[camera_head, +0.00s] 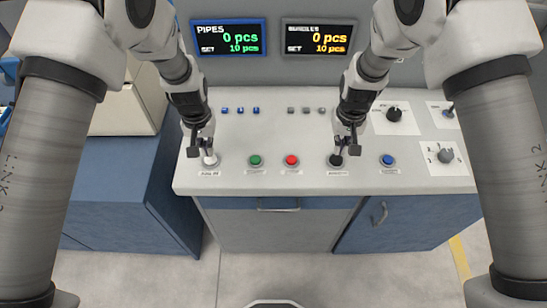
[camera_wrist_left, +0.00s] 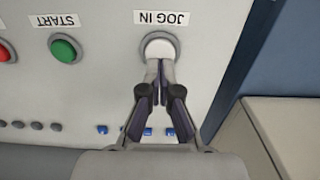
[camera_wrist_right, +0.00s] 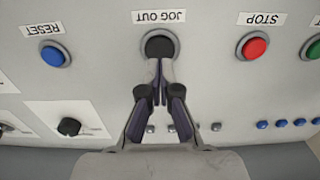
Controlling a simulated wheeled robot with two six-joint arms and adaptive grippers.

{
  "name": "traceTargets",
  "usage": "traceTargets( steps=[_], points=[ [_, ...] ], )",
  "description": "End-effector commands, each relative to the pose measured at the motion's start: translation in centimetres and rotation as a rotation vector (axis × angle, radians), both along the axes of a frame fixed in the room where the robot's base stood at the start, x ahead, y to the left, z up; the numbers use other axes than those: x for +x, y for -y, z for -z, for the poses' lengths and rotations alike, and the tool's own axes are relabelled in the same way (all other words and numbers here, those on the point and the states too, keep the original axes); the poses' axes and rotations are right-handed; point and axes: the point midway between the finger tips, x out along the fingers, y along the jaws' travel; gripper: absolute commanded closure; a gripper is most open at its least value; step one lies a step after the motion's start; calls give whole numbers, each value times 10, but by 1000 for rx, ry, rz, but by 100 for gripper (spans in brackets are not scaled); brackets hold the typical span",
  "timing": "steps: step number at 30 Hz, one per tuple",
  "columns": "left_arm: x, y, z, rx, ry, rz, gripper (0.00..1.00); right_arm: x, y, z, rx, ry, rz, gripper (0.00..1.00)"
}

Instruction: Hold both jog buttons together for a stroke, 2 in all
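The white JOG IN button (camera_head: 209,160) is at the left of the console's front row; it also shows in the left wrist view (camera_wrist_left: 160,46). My left gripper (camera_head: 202,150) is shut and empty, its fingertips at the button's edge. The black JOG OUT button (camera_head: 335,160) is further right in that row; it also shows in the right wrist view (camera_wrist_right: 159,45). My right gripper (camera_head: 346,149) is shut and empty, its fingertips at that button's edge. I cannot tell whether either button is pressed in. The displays read PIPES 0 pcs (camera_head: 229,38) and BUNDLES 0 pcs (camera_head: 317,38), each set 10 pcs.
Between the jog buttons are the green START button (camera_head: 255,160) and red STOP button (camera_head: 291,160). The blue RESET button (camera_head: 387,160) is right of JOG OUT. Rotary knobs (camera_head: 394,114) sit at the right. Small blue (camera_head: 240,110) and grey (camera_head: 306,110) buttons lie behind.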

Motion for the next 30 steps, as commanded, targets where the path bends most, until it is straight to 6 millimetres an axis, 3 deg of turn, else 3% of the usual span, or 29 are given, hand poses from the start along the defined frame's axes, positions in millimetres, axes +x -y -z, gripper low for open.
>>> traceTargets(
  steps=[19,30],
  points=[
    [0,0,33,0,1,-1,100,0,0,0,0,0,0,100],
    [0,0,37,0,-1,-1,100,0,0,0,0,0,0,100]
  ],
)
